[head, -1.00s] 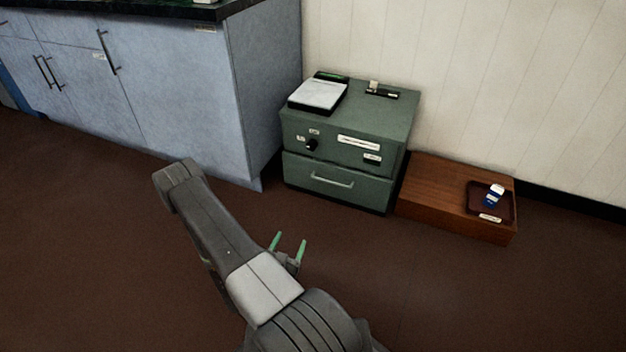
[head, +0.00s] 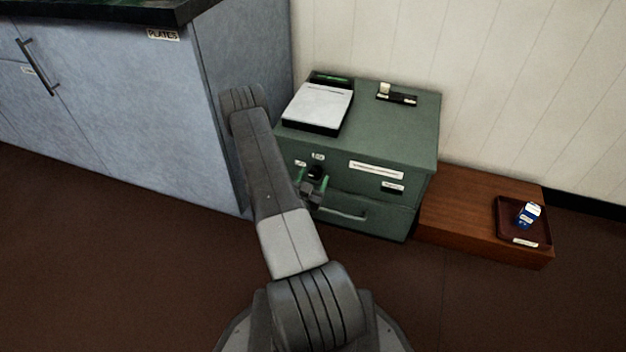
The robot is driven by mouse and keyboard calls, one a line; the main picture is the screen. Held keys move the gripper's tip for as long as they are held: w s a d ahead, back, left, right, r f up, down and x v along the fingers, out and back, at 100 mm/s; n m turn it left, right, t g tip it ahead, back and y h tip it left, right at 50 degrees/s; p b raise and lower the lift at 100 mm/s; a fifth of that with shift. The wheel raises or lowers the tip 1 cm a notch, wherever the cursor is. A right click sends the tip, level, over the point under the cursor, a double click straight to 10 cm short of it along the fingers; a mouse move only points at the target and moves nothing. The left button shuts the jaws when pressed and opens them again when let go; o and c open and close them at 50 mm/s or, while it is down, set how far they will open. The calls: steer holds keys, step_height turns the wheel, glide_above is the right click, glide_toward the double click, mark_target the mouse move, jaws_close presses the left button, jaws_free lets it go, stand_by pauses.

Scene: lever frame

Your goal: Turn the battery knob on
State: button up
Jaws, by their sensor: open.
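The battery knob (head: 316,172) is a small black round knob on the upper left of the front of a green cabinet (head: 410,135). Small white labels sit above it and to its left; their text is too small to read. My gripper (head: 312,183) has two green fingers, which stand apart with nothing seen between them. It is in front of the knob, and the fingertips overlap the knob's area in the picture. I cannot tell whether they touch it. The knob's lower part is partly hidden, so its setting cannot be read.
A white-topped device (head: 318,106) and a small black item with a pale block (head: 396,94) lie on the cabinet. Below the knob is a drawer handle (head: 342,214). A wooden platform (head: 462,205) with a dark tray (head: 506,222) holding a blue-white item (head: 529,213) stands right. Blue cupboards (head: 130,110) stand left.

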steer(key=c, duration=1)
steer(key=shift+m, duration=0.3)
steer(key=m+b, duration=0.2)
steer(key=b, duration=0.1)
steer(key=shift+f, duration=0.2)
steer(key=m+b, duration=0.3)
steer(key=m, duration=0.7)
steer(key=shift+d+r, duration=0.1)
steer(key=shift+r, duration=0.05)
steer(key=m, duration=0.5)
